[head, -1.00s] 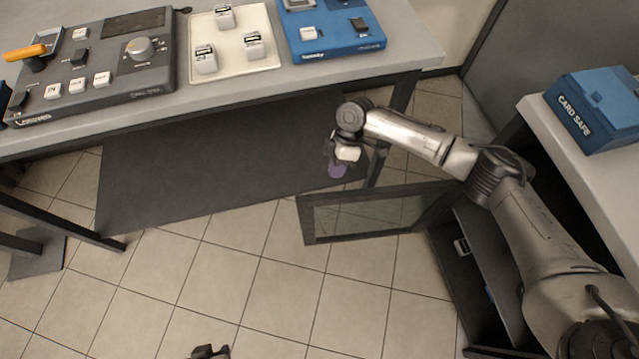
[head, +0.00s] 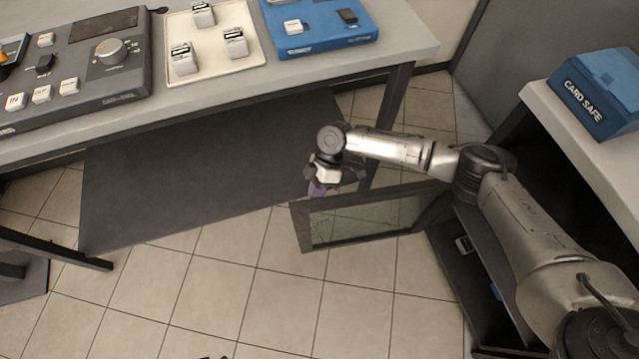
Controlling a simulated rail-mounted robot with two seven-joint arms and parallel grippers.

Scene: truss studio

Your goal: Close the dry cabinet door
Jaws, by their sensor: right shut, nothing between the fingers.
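The dry cabinet door (head: 304,229) is a dark frame around a glass pane. It stands wide open, jutting left from the dark dry cabinet (head: 449,262) at the lower right. My right gripper (head: 317,188) is shut and empty, with purple-grey fingertips. In the picture it is just above the door's free left end; I cannot tell whether it touches the door. My right arm covers part of the cabinet. My left gripper is not clearly visible; only a tiny dark bit shows at the bottom edge.
The grey table (head: 405,45) bears a control panel (head: 75,80), a cream tray (head: 213,73) with white blocks, and a blue box (head: 322,43). A blue "CARD SAFE" box (head: 597,95) sits on the right counter (head: 549,112). The tiled floor (head: 270,295) left of the door is clear.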

